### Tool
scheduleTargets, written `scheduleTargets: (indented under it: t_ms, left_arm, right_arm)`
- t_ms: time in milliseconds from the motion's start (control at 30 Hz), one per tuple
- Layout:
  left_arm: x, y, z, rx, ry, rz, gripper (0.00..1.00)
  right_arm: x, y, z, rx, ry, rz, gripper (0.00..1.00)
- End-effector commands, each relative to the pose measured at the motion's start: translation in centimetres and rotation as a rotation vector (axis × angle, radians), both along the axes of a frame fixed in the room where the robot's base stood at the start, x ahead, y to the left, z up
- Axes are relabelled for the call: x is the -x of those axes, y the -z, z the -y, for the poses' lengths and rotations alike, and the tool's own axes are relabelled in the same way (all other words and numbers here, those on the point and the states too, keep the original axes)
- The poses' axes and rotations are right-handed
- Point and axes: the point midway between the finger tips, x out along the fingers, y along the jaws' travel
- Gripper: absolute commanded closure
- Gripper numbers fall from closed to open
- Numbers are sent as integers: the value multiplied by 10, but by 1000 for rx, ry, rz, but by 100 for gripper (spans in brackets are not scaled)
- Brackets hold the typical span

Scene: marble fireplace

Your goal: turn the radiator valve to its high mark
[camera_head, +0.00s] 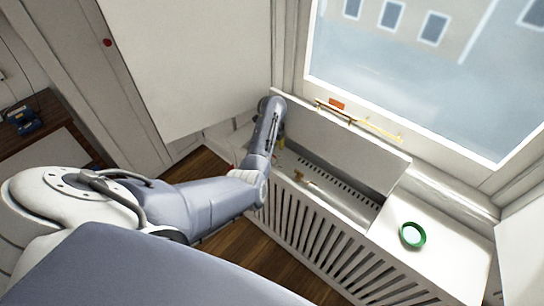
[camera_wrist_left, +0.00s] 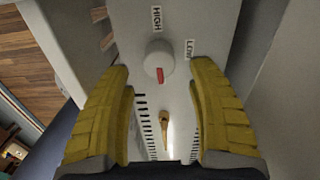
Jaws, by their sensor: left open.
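The valve knob (camera_wrist_left: 159,58) is round and white with a red pointer mark, and shows between my fingers in the left wrist view. Its red mark points toward the bottom of that picture, at neither label. The HIGH label (camera_wrist_left: 156,19) is above the knob and the LOW label (camera_wrist_left: 189,50) is to its right. My left gripper (camera_wrist_left: 160,82) is open, with a yellow finger on either side of the knob; I cannot tell whether they touch it. In the head view my left arm reaches to the left end of the radiator cover (camera_head: 325,238), and the knob cannot be made out. My right gripper is not in view.
A raised lid panel (camera_head: 340,140) stands behind the opening in the cover. A green ring-shaped object (camera_head: 412,235) rests on the cover's right top.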

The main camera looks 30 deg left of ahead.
Motion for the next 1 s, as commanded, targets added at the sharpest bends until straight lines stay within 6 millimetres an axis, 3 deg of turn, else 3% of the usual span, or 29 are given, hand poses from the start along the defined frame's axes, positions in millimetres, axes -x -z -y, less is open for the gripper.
scheduleTargets:
  t_ms: [300,800,1000]
  left_arm:
    - [0,31,0,-1,1,-1,41]
    - [0,37,0,-1,1,0,42]
    - [0,37,0,-1,0,0,65]
  right_arm:
    - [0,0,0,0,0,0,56]
    - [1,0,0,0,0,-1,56]
    - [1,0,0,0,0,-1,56]
